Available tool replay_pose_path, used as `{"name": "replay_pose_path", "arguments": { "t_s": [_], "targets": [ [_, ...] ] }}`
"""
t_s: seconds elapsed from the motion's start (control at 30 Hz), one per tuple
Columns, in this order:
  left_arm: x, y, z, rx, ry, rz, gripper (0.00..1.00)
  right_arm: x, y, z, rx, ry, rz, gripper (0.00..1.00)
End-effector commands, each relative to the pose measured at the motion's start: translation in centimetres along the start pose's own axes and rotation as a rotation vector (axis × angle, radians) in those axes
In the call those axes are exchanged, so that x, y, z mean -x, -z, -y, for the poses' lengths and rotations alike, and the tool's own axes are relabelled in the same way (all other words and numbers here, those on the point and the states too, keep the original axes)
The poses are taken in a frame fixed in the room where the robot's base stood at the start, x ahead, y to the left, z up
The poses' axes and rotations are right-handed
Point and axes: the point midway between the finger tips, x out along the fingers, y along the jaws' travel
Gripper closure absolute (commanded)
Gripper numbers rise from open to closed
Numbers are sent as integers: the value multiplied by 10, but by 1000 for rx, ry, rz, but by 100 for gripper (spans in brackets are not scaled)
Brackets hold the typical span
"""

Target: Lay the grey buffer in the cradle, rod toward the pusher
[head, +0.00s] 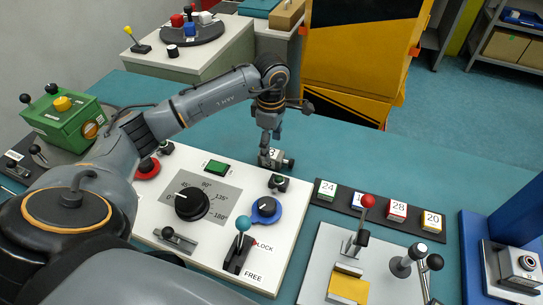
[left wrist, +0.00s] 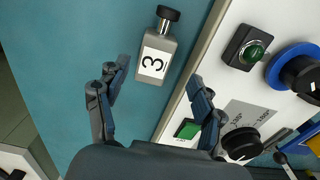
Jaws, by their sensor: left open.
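A small grey block marked 3, with a short metal rod and black cap, lies on the teal table; I take it for the grey buffer (head: 283,163). In the left wrist view the buffer (left wrist: 154,58) lies ahead of the fingertips, its rod pointing away from them. My left gripper (head: 267,143) is over it, pointing down. In the left wrist view this gripper (left wrist: 158,84) is open, one finger on either side of the buffer's line, holding nothing. I cannot pick out the cradle or pusher with certainty. My right gripper is not in view.
A white control panel (head: 220,235) with dials and levers lies right beside the buffer. Numbered cubes stand on a black strip (head: 380,211) to the right. A light plate (head: 318,270) bears a red-knobbed lever and yellow block (head: 348,288). A blue stand (head: 472,255) is far right.

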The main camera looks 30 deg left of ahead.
Motion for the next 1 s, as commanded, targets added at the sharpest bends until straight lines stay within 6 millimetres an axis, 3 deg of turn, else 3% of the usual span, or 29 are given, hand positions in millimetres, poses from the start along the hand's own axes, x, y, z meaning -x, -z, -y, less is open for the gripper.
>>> {"name": "replay_pose_path", "arguments": {
  "t_s": [0.17, 0.43, 0.7, 1.0],
  "targets": [
    [-13, 0, -2, 0, 4, 0, 32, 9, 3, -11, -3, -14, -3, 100],
    [-50, 2, -7, -1, 3, 0, 32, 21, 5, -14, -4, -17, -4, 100],
    [-55, 2, -7, -2, 0, -1, 32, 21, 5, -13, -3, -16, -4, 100],
    [-54, 2, -7, -2, 0, -1, 91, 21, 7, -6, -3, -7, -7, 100]
  ]
}}
